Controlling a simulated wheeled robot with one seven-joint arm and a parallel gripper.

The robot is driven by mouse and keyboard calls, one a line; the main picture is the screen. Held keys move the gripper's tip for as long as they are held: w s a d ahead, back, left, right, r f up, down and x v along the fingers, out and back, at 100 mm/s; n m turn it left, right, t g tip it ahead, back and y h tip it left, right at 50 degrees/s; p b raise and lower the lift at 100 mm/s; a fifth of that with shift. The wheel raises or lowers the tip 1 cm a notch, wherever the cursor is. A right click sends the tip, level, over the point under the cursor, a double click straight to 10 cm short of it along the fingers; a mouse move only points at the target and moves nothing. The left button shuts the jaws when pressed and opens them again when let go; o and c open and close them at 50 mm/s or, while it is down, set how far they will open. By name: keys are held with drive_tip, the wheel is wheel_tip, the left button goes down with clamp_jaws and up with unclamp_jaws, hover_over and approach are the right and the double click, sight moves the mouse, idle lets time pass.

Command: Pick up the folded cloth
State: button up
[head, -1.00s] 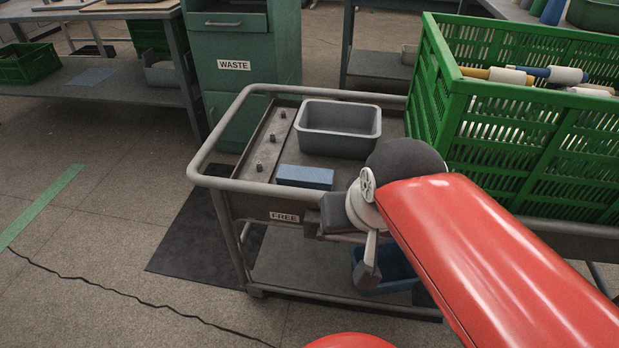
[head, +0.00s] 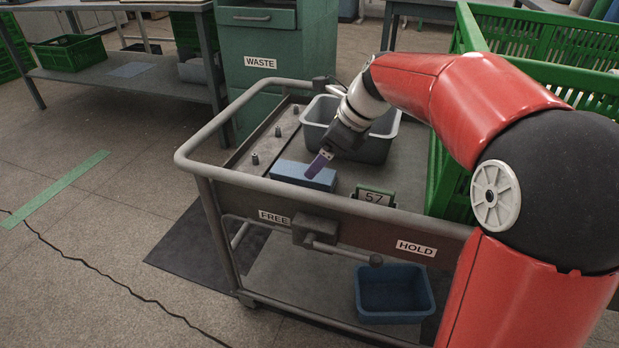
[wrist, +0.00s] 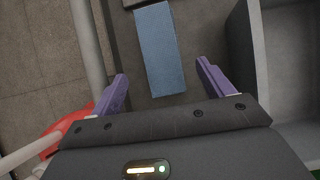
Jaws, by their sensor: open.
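The folded cloth (head: 304,175) is a flat light-blue block lying on the cart top, left of the grey bin. It also shows in the wrist view (wrist: 160,50), ahead of my fingers and roughly between their lines. My gripper (head: 320,164) has purple fingers and hangs over the cloth's right part in the head view. In the wrist view my gripper (wrist: 162,92) is open and empty, with one finger to each side of the cloth's near end. Whether the fingertips are above the cloth or level with it I cannot tell.
A grey bin (head: 382,150) stands close on the right of the cloth. The cart's rail (head: 185,148) runs along the left and front.

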sight(284, 171)
drive_tip(key=b+x, duration=0.1)
drive_tip(key=x, duration=0.5)
drive_tip(key=shift+w+a+f, duration=0.1)
drive_tip(key=shift+w+a, duration=0.05)
drive_tip(key=shift+w, duration=0.1)
drive_tip(key=shift+c, duration=0.3)
drive_tip(key=c, duration=1)
